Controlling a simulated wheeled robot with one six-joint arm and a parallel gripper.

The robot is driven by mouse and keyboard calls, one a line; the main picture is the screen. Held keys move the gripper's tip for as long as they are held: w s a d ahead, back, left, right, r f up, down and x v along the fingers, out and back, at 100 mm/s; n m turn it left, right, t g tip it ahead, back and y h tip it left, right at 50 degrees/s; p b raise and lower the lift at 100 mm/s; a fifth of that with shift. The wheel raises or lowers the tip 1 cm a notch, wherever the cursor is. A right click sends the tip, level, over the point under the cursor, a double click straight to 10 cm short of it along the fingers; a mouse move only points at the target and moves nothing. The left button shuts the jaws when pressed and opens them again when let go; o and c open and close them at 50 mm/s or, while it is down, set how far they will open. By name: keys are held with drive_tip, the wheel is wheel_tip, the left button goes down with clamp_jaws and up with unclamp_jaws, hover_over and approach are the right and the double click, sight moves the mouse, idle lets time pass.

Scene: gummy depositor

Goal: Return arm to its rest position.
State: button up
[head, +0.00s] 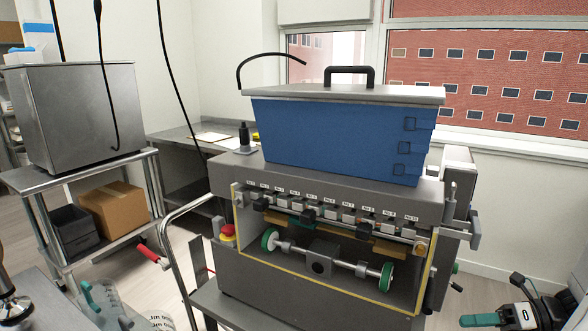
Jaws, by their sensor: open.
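My gripper (482,320) shows at the bottom right edge, cut off by the frame. It is open, with a teal-tipped finger pointing left, and nothing is seen in it. It is low and to the right of the gummy depositor (228,269), apart from it in the picture. The depositor is a grey machine with a yellow-edged front opening. A blue hopper (330,138) with a pale lid and black handle sits on top.
A clear jug (122,310) with a teal handle stands at the bottom left. A steel cart (60,178) holds a metal box (75,115), a cardboard box (114,209) and a dark bin (72,232). A red-tipped handle (150,254) sticks out left of the depositor. Cables hang at the upper left.

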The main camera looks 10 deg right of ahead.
drive_tip(key=s+a+r+n+g+h, duration=0.3)
drive_tip(key=a+r+n+h, duration=0.3)
drive_tip(key=n, duration=1.1)
drive_tip(key=s+a+r+n+g+h, duration=0.3)
drive_tip(key=s+a+r+n+h, duration=0.2)
drive_tip(key=a+r+n, duration=1)
drive_tip(key=a+n, duration=0.2)
drive_tip(key=n, duration=0.1)
drive_tip(key=shift+a+h, duration=0.25)
drive_tip(key=shift+h, duration=0.15)
